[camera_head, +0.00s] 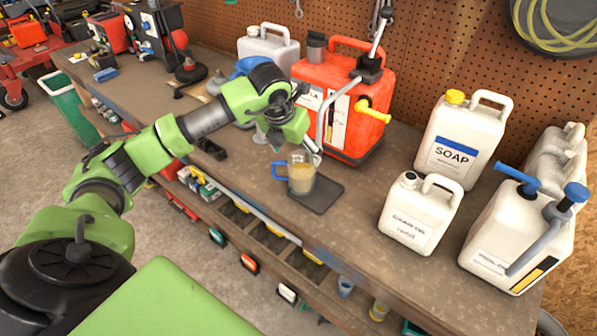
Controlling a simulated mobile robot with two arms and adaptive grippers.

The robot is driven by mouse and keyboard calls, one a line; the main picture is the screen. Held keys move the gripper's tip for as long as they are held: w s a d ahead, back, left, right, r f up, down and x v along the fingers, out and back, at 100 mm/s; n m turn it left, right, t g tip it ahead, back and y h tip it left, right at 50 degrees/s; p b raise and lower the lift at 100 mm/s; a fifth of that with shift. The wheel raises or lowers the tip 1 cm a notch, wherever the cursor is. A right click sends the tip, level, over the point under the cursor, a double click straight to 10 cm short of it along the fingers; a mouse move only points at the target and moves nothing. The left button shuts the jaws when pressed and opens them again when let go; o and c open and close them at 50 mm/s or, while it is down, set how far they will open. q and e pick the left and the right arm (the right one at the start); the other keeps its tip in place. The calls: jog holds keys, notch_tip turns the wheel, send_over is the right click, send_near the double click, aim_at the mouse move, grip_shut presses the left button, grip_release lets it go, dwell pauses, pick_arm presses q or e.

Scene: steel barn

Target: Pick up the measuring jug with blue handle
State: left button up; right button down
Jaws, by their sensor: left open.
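The measuring jug (301,180) is clear, with a tan content and a blue handle on its left side. It stands upright on a dark mat (322,194) on the workbench. My left gripper (296,151) is open, just above and behind the jug's rim in the picture. I cannot tell whether its fingers touch the jug. The jug's body and handle are mostly visible. My right gripper is not in view.
A red container with a pump (345,117) stands behind the jug. A white soap jug (462,140), a smaller white canister (420,213) and a blue-handled pump container (520,235) stand to the right. The bench (345,245) is clear in front of the mat.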

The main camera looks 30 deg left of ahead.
aim_at(301, 160)
pick_arm(q)
jog(key=p+x, duration=0.1)
jog(key=x, duration=0.1)
jog(key=p+x, duration=0.1)
jog(key=x, duration=0.2)
jog(key=shift+w+d+p, duration=0.1)
jog(key=shift+w+p, duration=0.25)
jog(key=shift+w, duration=0.1)
jog(key=shift+w+f, duration=0.2)
jog(key=shift+f, duration=0.25)
jog(key=c, duration=2)
jog(key=shift+r, duration=0.1)
